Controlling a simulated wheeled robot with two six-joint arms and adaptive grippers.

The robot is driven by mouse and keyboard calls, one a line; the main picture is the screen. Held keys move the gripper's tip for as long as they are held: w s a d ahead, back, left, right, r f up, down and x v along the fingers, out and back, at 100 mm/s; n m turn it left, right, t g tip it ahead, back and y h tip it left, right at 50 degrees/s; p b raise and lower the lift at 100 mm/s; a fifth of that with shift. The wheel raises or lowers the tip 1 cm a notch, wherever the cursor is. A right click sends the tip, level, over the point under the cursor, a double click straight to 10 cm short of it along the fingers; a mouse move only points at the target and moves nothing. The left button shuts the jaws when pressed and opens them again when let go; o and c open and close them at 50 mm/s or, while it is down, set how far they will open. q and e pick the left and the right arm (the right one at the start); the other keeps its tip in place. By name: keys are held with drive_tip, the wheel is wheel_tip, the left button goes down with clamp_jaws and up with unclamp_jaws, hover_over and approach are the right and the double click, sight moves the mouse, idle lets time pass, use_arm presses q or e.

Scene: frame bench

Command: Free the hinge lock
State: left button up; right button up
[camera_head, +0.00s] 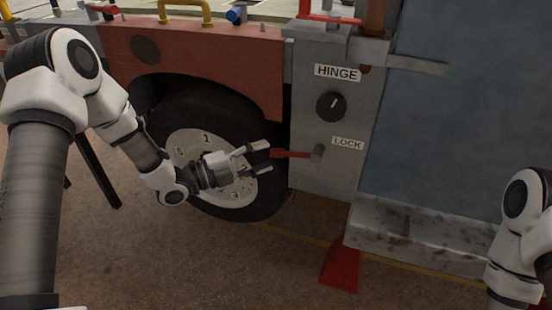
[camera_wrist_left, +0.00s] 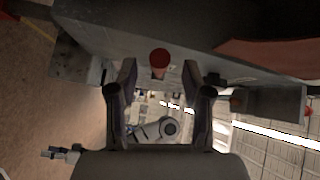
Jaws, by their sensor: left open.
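The hinge lock is a red lever (camera_head: 290,154) on a grey pivot (camera_head: 318,153), beside the LOCK label (camera_head: 348,143) on the grey panel post (camera_head: 343,175). The lever points left, about level. My left gripper (camera_head: 264,158) is open just left of the lever's free end. In the left wrist view the lever's round red end (camera_wrist_left: 159,62) shows between the two fingertips (camera_wrist_left: 159,74), with gaps on both sides. I cannot tell whether the tip is inside the jaws. Only part of my right arm shows at the right edge; its gripper is out of frame.
A black dial (camera_head: 331,106) sits above the lever under the HINGE label (camera_head: 337,72). A numbered wheel (camera_head: 206,138) stands behind my left gripper. A blue-grey panel (camera_head: 470,110) fills the right, above a worn metal step (camera_head: 430,230). A red cone-like stand (camera_head: 342,262) is below.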

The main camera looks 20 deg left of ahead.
sight(275, 154)
use_arm(q)
drive_tip(key=x, duration=0.4)
drive_tip(key=shift+c, duration=0.4)
clamp_jaws()
drive_tip(key=shift+b, duration=0.35)
